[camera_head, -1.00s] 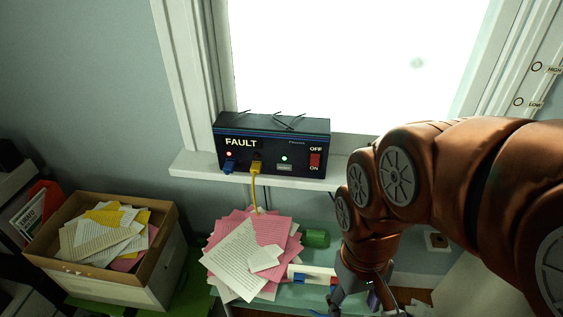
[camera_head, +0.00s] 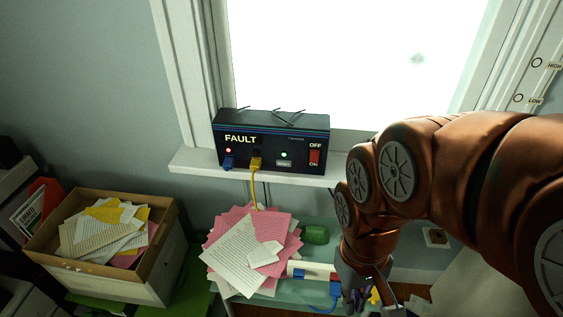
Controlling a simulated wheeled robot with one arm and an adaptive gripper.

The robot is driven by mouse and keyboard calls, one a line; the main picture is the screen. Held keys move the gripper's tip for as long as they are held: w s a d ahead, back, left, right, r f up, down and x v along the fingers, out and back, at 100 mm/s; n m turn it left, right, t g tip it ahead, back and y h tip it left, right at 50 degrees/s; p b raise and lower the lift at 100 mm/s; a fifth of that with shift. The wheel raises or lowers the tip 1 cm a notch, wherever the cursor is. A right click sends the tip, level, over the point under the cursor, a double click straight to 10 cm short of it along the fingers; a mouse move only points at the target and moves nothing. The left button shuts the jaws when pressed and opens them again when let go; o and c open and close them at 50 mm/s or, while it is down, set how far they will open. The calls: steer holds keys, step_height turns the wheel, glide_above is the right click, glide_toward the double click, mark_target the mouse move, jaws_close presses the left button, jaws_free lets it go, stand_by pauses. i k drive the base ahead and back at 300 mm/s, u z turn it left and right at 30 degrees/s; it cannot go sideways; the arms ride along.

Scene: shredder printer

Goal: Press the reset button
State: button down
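The black box (camera_head: 270,142) marked FAULT stands on the window sill. Its front has a red light (camera_head: 228,151), a green light (camera_head: 286,155), and a red OFF/ON switch (camera_head: 314,158). A small pale rectangular part (camera_head: 284,163) sits below the green light; its lettering is too small to read, so I cannot tell if it is the reset button. My gripper (camera_head: 362,300) is low at the lower right, over the shelf below the sill, well apart from the box. Its fingers are dark and partly cut off by the frame edge.
A blue plug (camera_head: 228,163) and a yellow plug (camera_head: 255,163) with its cable are in the box front. Below lie a paper pile (camera_head: 245,250), a green cylinder (camera_head: 316,235) and a blue connector (camera_head: 335,290) beside my gripper. A paper-filled carton (camera_head: 150,285) stands left.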

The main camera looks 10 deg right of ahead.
mark_target(279, 162)
steer(key=z, duration=1.75)
steer(key=k, duration=1.15)
steer(key=u, duration=1.85)
steer(key=i, duration=0.5)
steer(key=z, duration=0.05)
